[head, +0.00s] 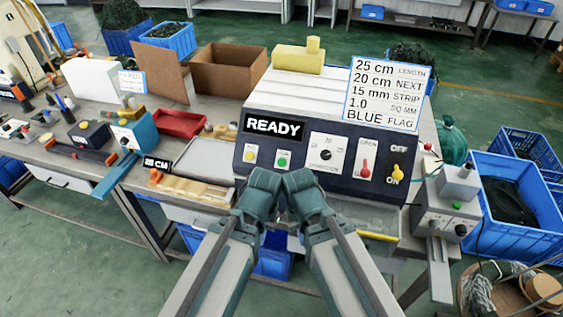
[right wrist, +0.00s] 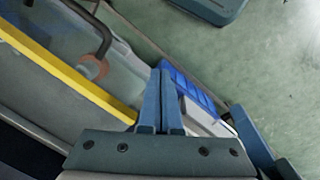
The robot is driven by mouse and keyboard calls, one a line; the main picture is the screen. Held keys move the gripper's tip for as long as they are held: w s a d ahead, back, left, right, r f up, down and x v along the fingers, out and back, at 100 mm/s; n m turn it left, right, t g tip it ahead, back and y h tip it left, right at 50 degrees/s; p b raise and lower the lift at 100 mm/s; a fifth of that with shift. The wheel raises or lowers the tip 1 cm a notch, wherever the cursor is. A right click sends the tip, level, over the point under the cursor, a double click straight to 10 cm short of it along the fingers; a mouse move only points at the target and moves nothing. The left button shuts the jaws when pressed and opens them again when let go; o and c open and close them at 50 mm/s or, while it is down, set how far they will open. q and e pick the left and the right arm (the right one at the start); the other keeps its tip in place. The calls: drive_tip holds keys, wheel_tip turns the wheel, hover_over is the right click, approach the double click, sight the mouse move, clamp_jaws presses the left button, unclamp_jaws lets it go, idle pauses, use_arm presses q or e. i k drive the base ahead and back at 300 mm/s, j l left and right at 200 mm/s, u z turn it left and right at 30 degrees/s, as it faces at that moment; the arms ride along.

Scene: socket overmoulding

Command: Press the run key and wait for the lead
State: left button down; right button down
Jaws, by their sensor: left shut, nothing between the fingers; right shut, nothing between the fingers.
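The dark-fronted machine (head: 310,130) stands at the centre of the head view, its display (head: 272,126) reading READY. Below the display are a yellow key (head: 250,156) and a green key (head: 283,160); their small labels are too small to read. My left gripper (head: 264,178) and right gripper (head: 297,180) are side by side just below the keys, close to the panel. Their fingertips are hard to make out in the head view. In the right wrist view my right gripper's fingers (right wrist: 160,102) are together with nothing between them. I see no lead on the machine.
A card (head: 388,95) on the machine lists 25 cm length and blue flag. A dial (head: 326,153), red lever (head: 366,168) and yellow switch (head: 397,173) sit right of the keys. A wooden fixture (head: 190,190) lies left; a grey box unit (head: 445,205) stands right.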

sight(282, 162)
drive_tip(key=j, duration=0.3)
drive_tip(key=i+j+z, duration=0.1)
drive_tip(key=j+z, duration=0.45)
drive_tip(key=k+j+z, duration=0.2)
drive_tip(key=z, duration=0.15)
drive_tip(key=k+j+z, duration=0.45)
drive_tip(key=z, duration=0.25)
